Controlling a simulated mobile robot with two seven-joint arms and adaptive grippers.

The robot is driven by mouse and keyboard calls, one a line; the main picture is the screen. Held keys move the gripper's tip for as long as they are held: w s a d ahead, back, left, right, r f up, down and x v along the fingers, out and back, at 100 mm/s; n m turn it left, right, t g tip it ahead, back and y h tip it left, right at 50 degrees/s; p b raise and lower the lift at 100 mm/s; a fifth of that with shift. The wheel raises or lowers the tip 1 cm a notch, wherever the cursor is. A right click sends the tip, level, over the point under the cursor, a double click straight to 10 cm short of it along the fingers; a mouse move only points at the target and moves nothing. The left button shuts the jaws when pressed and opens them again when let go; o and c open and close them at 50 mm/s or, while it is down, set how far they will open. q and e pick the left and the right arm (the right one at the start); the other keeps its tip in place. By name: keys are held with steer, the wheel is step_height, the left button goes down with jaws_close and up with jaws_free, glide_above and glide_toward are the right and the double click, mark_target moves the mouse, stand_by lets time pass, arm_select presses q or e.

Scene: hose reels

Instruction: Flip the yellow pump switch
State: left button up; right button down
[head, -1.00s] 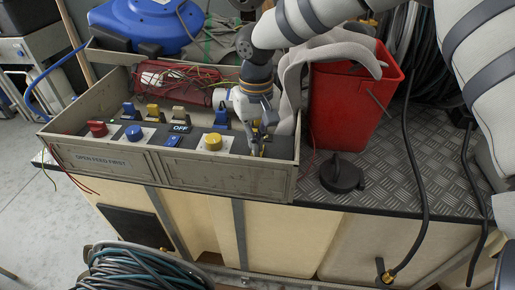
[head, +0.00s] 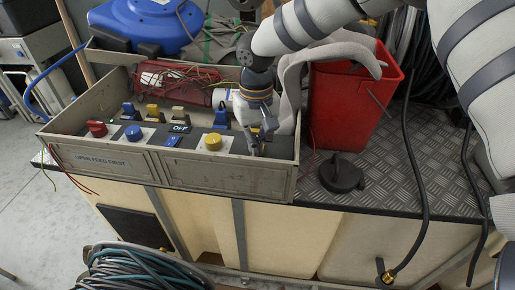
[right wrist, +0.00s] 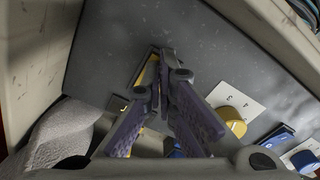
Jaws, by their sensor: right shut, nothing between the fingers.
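An open control box (head: 230,176) holds a dark panel with switches and knobs. In the right wrist view, a narrow yellow part (right wrist: 147,73) on the panel lies right by my fingertips and is partly hidden by them. I cannot tell whether they touch it or which way it is set. My right gripper (head: 257,148) is at the right end of the panel, pointing down; in the wrist view its fingers (right wrist: 160,58) are closed together with nothing between them. A yellow round knob (head: 213,141) sits left of the gripper, and a yellow switch (head: 152,110) stands further left. My left gripper is not in view.
A blue knob (head: 133,132), a red knob (head: 96,128) and an "OFF" label (head: 180,128) are on the panel. A black cap (head: 342,175) lies on the metal top.

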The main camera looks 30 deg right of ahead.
steer(key=shift+f, duration=0.1)
steer(key=shift+r+p, duration=1.1)
steer(key=shift+r, duration=2.45)
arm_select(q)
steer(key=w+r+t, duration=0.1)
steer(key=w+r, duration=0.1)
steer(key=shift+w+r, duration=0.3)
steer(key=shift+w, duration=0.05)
arm_select(e)
steer(key=shift+f, duration=0.1)
